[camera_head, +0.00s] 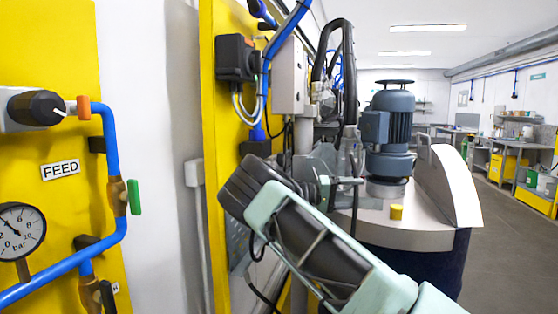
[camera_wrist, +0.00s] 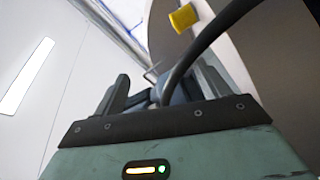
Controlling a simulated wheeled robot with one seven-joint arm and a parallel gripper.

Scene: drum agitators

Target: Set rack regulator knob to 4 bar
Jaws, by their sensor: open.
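A round black knob (camera_head: 37,107) with a white pointer line sits on a pale fitting on the yellow panel at far left in the head view. Its pointer slants down to the right. Below it, a round bar gauge (camera_head: 20,232) is partly cut off by the left edge; its needle points up and left, and I cannot read it exactly. I cannot tell whether this knob is the rack regulator. My gripper (camera_wrist: 165,87) is open in the wrist view, with dark fingers and nothing seen held. It is well right of the knob; my arm partly hides it in the head view.
Blue pipe (camera_head: 118,160) with a green-handled valve (camera_head: 134,197) runs beside the FEED sign (camera_head: 60,170). A second yellow panel (camera_head: 222,130) carries a black box (camera_head: 238,57). A drum with a grey motor (camera_head: 388,125) stands behind my arm. Open floor (camera_head: 505,240) lies at right.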

